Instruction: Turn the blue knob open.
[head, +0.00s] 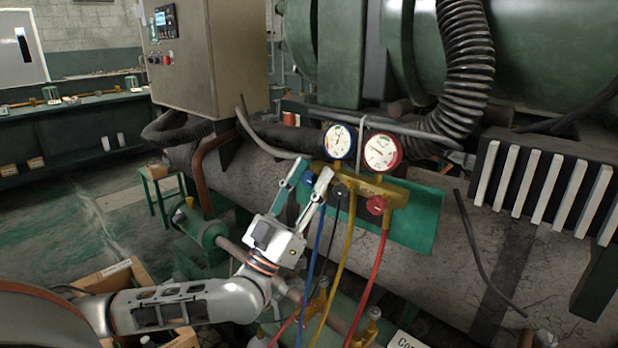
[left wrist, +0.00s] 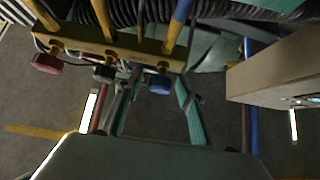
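The blue knob (head: 309,177) sits at the left end of the yellow gauge manifold (head: 362,186). In the left wrist view the blue knob (left wrist: 159,85) shows at the right end of the manifold (left wrist: 120,48). My left gripper (head: 307,175) is open, with one finger to either side of the blue knob in the head view. In the left wrist view the knob also appears between its two teal-padded fingers (left wrist: 160,82). I cannot tell whether the fingertips reach or touch it. My right gripper is not in view.
A red knob (head: 376,205) is at the manifold's other end, with a black knob (left wrist: 104,73) between. A blue-rimmed gauge (head: 340,141) and a red-rimmed gauge (head: 382,152) stand above. Blue, yellow and red hoses hang below. A beige control cabinet (head: 225,65) stands at the upper left.

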